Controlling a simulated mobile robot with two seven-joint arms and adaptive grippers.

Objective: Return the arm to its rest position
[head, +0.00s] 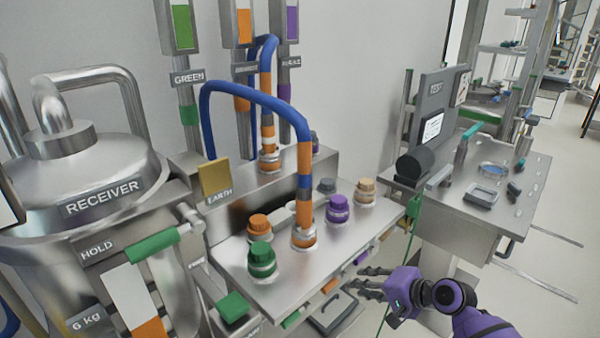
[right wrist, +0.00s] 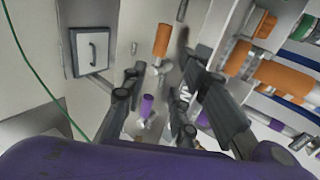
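My right arm is purple and comes in from the bottom right of the head view. Its gripper (head: 364,282) points left, in front of the steel shelf's right front edge. In the right wrist view the dark fingers (right wrist: 162,85) are spread apart with nothing between them. Behind them are a purple cylinder (right wrist: 147,106) and an orange one (right wrist: 162,40), farther off. My left arm and gripper are not in view.
The steel shelf (head: 330,243) carries several coloured caps and a blue-orange hose (head: 304,160). The receiver tank (head: 100,180) stands at left. A thin green line (head: 408,240) hangs just beside the right gripper. A steel bench (head: 520,175) is at right; floor shows below it.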

